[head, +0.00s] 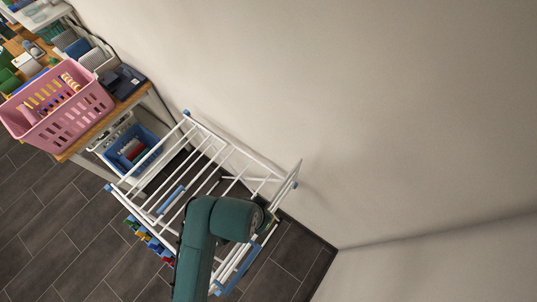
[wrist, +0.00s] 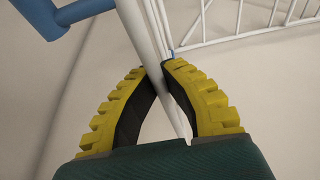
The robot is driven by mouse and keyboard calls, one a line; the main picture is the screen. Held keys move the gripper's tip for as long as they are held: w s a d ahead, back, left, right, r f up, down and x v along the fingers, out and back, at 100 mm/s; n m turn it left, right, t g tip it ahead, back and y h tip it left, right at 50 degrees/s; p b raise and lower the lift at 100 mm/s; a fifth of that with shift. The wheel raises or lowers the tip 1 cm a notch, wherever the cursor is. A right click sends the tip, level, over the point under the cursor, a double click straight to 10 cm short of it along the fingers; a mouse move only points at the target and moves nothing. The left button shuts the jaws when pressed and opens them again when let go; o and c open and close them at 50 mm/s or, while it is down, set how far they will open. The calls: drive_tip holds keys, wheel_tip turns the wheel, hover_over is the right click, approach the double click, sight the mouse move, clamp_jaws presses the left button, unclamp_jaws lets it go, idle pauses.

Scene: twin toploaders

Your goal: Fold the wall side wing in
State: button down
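The white drying rack (head: 196,158) with blue corner pieces stands on the floor by the wall. Its wall side wing (head: 238,147) is a white barred frame reaching out toward the wall, with an outer end (head: 297,172) near it. In the head view my teal arm covers part of the rack and hides my gripper. In the wrist view my gripper (wrist: 156,70) has its yellow fingers drawn in around a white tube (wrist: 146,45), which runs between the fingertips down toward the palm. A blue joint (wrist: 50,20) shows at upper left.
The wall (head: 400,110) is close beside the rack. A table with a pink basket (head: 60,108) stands at the left, with a blue bin (head: 133,148) beneath it. Colourful items (head: 148,238) are at the rack's near side. Dark floor at lower left is clear.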

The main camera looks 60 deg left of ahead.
drive_tip(key=shift+s+a+f+b, duration=0.35)
drive_tip(key=shift+s+a+f, duration=0.75)
drive_tip(key=shift+a, duration=2.35)
drive_tip(key=shift+s+a+f+b, duration=0.3)
drive_tip(key=shift+s+a+f, duration=0.75)
drive_tip(key=shift+a, duration=2.35)
drive_tip(key=s+a+f+b, duration=0.4)
drive_tip(key=a+f+b, duration=0.6)
drive_tip(key=a+f, duration=0.1)
drive_tip(key=shift+s+f, duration=0.3)
drive_tip(key=shift+f, duration=0.15)
drive_tip(key=c, duration=1.3)
unclamp_jaws()
drive_tip(key=shift+r, duration=0.1)
drive_tip(key=o, duration=0.9)
drive_tip(key=shift+d, duration=0.1)
drive_tip(key=shift+c, duration=0.2)
wheel_tip(320, 180, up, 8)
drive_tip(key=p, duration=0.8)
